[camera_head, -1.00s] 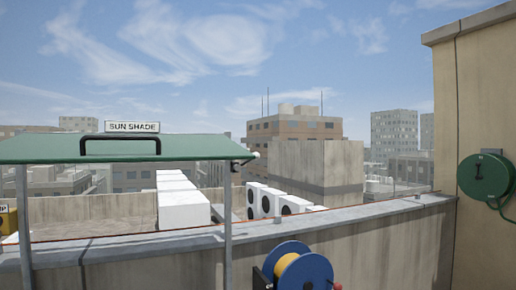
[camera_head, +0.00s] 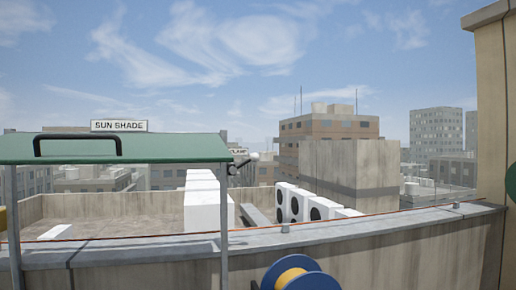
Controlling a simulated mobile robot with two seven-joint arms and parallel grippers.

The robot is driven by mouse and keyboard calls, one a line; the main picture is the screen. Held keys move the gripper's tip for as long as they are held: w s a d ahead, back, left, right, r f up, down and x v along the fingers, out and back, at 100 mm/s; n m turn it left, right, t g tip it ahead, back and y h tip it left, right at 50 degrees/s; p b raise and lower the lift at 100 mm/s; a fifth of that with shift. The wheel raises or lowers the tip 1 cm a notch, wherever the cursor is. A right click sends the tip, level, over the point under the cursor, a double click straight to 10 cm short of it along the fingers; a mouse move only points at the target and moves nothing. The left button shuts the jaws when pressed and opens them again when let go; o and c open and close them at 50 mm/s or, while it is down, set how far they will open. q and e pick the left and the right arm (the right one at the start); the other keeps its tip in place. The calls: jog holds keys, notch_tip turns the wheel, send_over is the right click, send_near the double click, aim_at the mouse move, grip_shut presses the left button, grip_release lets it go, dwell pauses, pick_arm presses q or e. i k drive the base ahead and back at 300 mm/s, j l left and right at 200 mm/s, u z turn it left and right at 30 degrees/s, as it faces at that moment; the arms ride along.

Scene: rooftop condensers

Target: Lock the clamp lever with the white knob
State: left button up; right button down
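A small white knob (camera_head: 254,155) shows at the right end of the green sun shade (camera_head: 120,150). It sits on a small dark lever or bracket (camera_head: 238,165) beside the shade's right post (camera_head: 224,215). A partly hidden label is just above it. The lever is too small to tell whether it is locked or open. Neither of my grippers is in view.
A grey parapet (camera_head: 390,222) runs across the front. A blue reel with yellow line (camera_head: 297,275) is at the bottom centre. White condensers (camera_head: 295,203) stand beyond the parapet. A beige wall (camera_head: 490,120) rises at the right.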

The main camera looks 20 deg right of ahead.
aim_at(254, 157)
jog(key=l+u, duration=0.2)
jog(key=l, duration=1.15)
jog(key=i, duration=0.05)
